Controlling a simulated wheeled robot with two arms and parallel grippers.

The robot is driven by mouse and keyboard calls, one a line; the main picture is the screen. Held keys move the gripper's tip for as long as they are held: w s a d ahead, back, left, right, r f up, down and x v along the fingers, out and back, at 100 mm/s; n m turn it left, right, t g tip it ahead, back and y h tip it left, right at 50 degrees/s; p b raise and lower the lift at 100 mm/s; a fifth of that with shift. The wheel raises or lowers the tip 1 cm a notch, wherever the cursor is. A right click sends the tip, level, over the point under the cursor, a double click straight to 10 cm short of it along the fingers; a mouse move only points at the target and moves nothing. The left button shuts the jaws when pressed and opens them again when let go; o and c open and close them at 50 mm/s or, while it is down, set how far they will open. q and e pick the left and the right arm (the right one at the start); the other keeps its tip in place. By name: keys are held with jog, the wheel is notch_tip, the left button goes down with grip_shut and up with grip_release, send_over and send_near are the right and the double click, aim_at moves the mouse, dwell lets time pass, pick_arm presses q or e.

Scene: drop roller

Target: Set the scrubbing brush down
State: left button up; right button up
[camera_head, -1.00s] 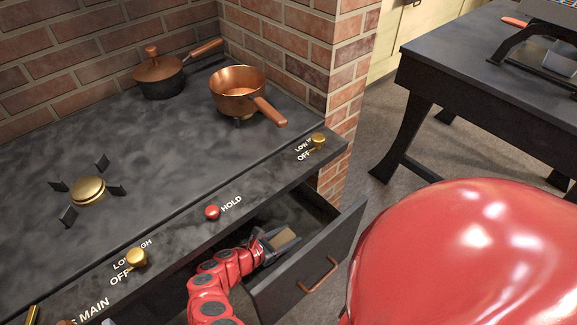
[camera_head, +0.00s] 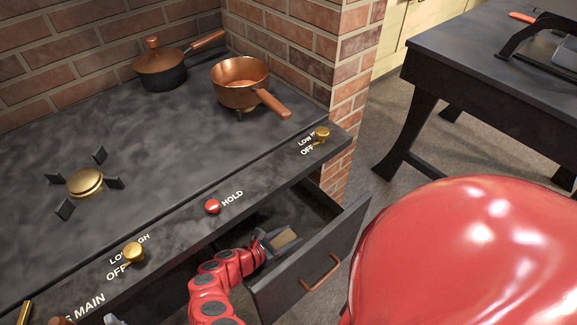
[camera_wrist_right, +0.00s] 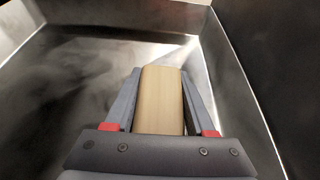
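The scrubbing brush (camera_head: 285,238) shows as a plain tan wooden block inside the open drawer (camera_head: 318,246). My right gripper (camera_head: 273,244) reaches down into the drawer, with a finger along each side of the block. In the right wrist view the brush (camera_wrist_right: 162,98) lies lengthwise between the two dark fingers of the gripper (camera_wrist_right: 163,100), which appear to press on its sides. No bristles show, and I cannot tell whether its underside touches the drawer floor (camera_wrist_right: 85,65).
The stove top (camera_head: 150,135) with a lidded pot (camera_head: 160,72) and an open copper pan (camera_head: 238,90) is above the drawer. A dark table (camera_head: 480,60) stands at the right. The drawer floor around the brush looks clear.

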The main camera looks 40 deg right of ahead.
jog(key=o, duration=0.4)
jog(key=shift+r, duration=0.2)
jog(key=r+p, duration=0.1)
jog(key=p, duration=0.1)
jog(key=shift+r+p, duration=0.3)
jog(key=v, duration=1)
jog(key=shift+a+f, duration=0.15)
jog(key=shift+a, duration=0.3)
jog(key=shift+s+a, duration=0.1)
jog(key=shift+a, duration=0.3)
